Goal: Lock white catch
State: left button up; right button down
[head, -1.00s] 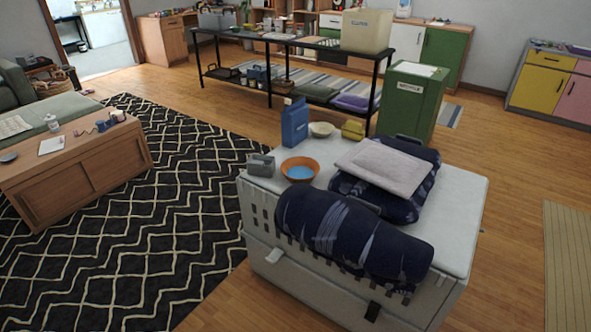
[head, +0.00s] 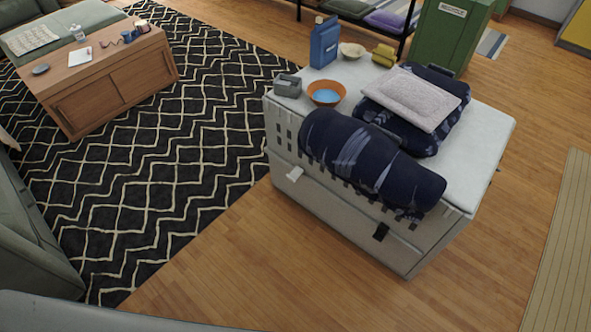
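A white catch (head: 294,174) sits on the front of a white crate (head: 335,206), near its left end, and seems to stick out from the wall. Whether it is locked I cannot tell at this size. A black catch (head: 381,232) is on the same front side, further right. The rolled dark blue blanket (head: 368,163) lies along the crate's front top edge, above both catches. Neither of my grippers is in view.
On the crate top are an orange bowl (head: 326,94), a grey box (head: 287,86), a blue bag (head: 324,42) and a pale cushion (head: 411,98). Wood floor (head: 250,268) in front is clear. A green sofa (head: 35,240) stands at left, a wooden table (head: 108,80) behind.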

aim_at(296, 172)
jog(key=j+z, duration=0.15)
jog(key=z, duration=0.2)
jog(key=i+j+z, duration=0.1)
jog(key=z, duration=0.25)
jog(key=j+z, duration=0.3)
